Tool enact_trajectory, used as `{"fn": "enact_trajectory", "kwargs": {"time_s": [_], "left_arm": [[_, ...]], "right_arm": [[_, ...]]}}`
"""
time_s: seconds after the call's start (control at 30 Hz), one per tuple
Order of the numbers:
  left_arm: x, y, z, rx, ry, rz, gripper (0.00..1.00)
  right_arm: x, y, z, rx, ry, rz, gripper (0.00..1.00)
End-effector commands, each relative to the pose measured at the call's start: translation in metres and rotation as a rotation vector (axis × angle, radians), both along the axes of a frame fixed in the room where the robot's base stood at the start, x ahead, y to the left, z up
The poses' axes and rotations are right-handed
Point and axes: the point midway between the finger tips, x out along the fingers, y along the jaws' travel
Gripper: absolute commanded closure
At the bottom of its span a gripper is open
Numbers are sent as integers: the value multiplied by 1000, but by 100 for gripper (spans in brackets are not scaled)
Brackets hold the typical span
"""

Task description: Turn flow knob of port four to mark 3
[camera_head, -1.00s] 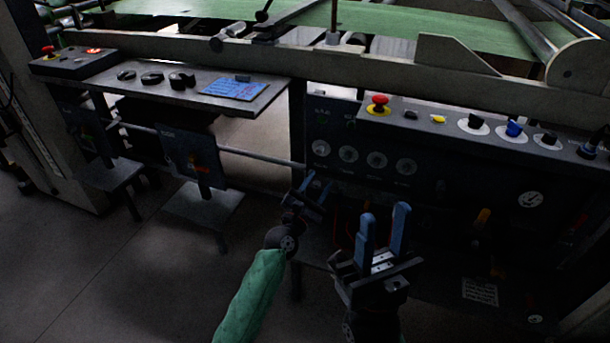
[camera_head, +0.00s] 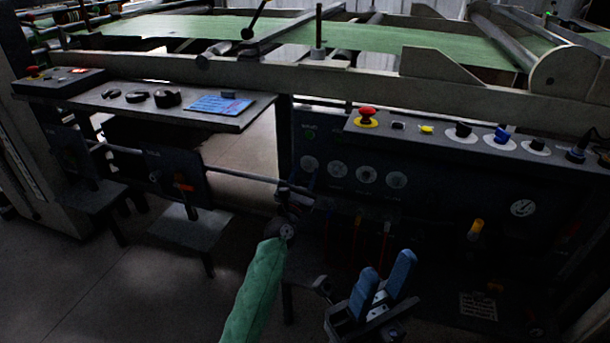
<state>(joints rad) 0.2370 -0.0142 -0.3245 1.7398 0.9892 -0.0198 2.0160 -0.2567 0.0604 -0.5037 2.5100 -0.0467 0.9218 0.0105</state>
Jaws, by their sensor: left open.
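Which control is the flow knob of port four I cannot tell; no port labels are readable. On the sloping top of the right console sit a black knob (camera_head: 463,131), a blue knob (camera_head: 502,135) and another black knob (camera_head: 537,147), each on a white disc. Several pale round dials, the rightmost one (camera_head: 396,180) among them, are in a row on the dark front face. My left gripper (camera_head: 308,182), on the green-sleeved arm, is open, below and left of these dials. My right gripper (camera_head: 386,277) has blue fingers apart, empty, low in front of the console.
A red mushroom button (camera_head: 367,117) and a yellow knob (camera_head: 426,130) sit on the console's left part. A grey shelf (camera_head: 235,122) with black knobs and a blue card is at left. A yellow-tipped lever (camera_head: 476,229) juts from the lower right. Floor at lower left is clear.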

Motion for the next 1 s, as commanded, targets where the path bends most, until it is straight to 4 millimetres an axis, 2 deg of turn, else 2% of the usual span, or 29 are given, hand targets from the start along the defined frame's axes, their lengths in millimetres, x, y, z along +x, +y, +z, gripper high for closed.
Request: {"fn": "enact_trajectory", "kwargs": {"time_s": [0.33, 0.53, 0.77, 1.0], "left_arm": [[3, -1, 1, 2, 1, 0, 61], [3, -1, 1, 2, 1, 0, 100], [3, -1, 1, 12, -3, 0, 100], [3, 0, 2, 94, -30, -1, 100]], "right_arm": [[0, 0, -1, -3, 1, 0, 64], [0, 0, -1, -3, 2, 0, 64], [0, 0, -1, -2, 1, -1, 64], [0, 0, 0, -1, 2, -1, 64]]}}
